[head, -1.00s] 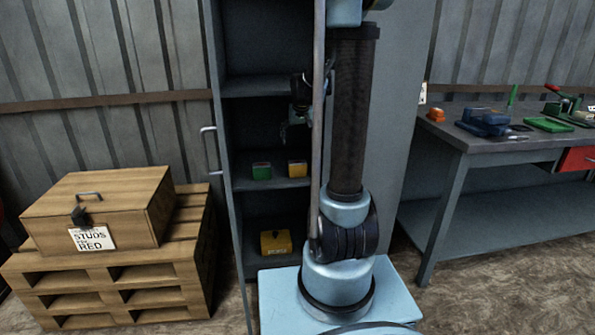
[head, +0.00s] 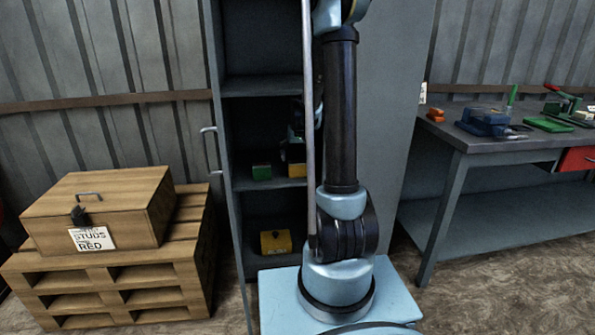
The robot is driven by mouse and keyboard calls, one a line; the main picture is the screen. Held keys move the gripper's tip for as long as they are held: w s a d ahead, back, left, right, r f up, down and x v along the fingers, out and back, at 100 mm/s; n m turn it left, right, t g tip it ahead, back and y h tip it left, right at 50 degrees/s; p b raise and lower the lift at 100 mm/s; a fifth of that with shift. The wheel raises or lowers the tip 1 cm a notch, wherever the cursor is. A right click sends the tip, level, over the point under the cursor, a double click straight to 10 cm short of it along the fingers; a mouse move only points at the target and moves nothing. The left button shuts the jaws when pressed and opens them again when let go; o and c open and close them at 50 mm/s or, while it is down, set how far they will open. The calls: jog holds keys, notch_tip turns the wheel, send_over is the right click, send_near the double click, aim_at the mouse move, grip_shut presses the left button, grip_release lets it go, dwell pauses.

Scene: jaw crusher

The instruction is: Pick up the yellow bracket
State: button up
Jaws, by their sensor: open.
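A small yellow piece (head: 297,170), which looks like the yellow bracket, is on the middle shelf of the grey cabinet. Its exact shape is too small to tell, and my gripper covers its upper part. My gripper (head: 291,152) is inside the cabinet, right at the top of the yellow piece and partly hidden behind my arm. It is open; whether its fingers touch the piece or sit around it cannot be told.
A green piece (head: 262,171) sits on the same shelf, just left. A yellow box (head: 276,243) is on the shelf below.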

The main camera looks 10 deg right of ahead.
aim_at(297, 161)
jog(key=shift+d+x, duration=0.15)
jog(key=shift+x, duration=0.6)
jog(key=shift+d+x, duration=0.1)
jog(key=shift+x, duration=1.75)
jog(key=shift+s, duration=0.1)
jog(key=shift+c, duration=0.6)
jog(key=c, duration=1.6)
jog(key=shift+o, duration=0.2)
